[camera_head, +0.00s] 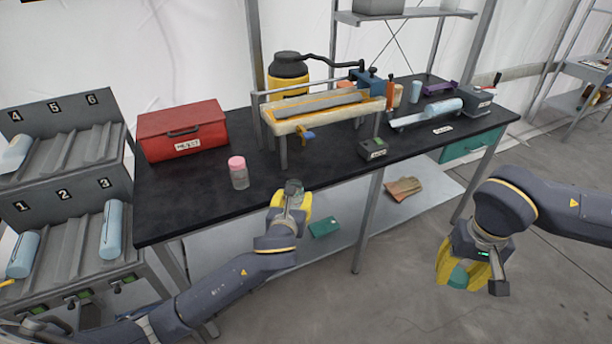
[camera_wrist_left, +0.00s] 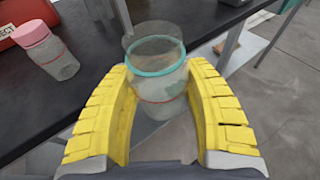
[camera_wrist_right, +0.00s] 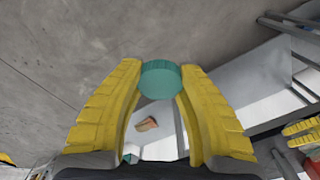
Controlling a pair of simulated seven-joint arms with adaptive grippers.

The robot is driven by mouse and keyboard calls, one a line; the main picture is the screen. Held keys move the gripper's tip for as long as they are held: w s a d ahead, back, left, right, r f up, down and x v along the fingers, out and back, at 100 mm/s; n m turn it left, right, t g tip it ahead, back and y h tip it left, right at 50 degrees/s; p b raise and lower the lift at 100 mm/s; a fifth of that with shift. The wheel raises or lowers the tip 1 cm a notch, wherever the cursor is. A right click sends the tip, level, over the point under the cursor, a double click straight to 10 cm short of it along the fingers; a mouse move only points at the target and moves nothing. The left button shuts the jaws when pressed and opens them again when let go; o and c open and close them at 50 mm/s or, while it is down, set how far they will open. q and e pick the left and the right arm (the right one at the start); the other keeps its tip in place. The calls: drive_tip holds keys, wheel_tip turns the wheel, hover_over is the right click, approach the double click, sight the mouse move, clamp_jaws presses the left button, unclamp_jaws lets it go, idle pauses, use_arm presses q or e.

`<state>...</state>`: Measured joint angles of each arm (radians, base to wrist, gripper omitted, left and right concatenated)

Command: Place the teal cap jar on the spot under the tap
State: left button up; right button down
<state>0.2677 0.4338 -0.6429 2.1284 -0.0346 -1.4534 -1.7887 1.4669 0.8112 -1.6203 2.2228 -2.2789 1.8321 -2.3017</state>
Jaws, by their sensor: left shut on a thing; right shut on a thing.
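The clear jar with a teal ring at its neck stands uncapped in my left gripper (camera_wrist_left: 160,72), which is shut on it. In the left wrist view the jar (camera_wrist_left: 158,95) is between the yellow fingers. In the head view the jar (camera_head: 293,187) is at the table's front edge, held by my left gripper (camera_head: 291,199). My right gripper (camera_head: 457,272) is shut on the teal cap (camera_wrist_right: 161,78), well right of the table over the floor. A small blue-handled tap (camera_head: 305,133) sits on the front of the trough (camera_head: 330,113). I cannot make out a marked spot below it.
A pink-capped jar (camera_head: 239,173) stands on the black table (camera_head: 200,205), left of the tap. A red box (camera_head: 182,130) is at the back left. A small grey device (camera_head: 374,148) stands right of the trough legs. The table's front left is clear.

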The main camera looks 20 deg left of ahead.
use_arm(q)
drive_tip(key=shift+w+a+f, duration=0.1)
drive_tip(key=shift+w+f, duration=0.1)
drive_tip(key=shift+w, duration=0.15)
hover_over(304, 176)
drive_tip(key=shift+s, duration=0.1)
drive_tip(key=shift+w+f, duration=0.2)
drive_tip(key=shift+f, duration=0.15)
drive_tip(key=shift+a+f, duration=0.1)
drive_tip(key=shift+f, duration=0.35)
drive_tip(key=shift+f, duration=0.15)
drive_tip(key=o, duration=1.1)
drive_tip(key=shift+o, duration=0.2)
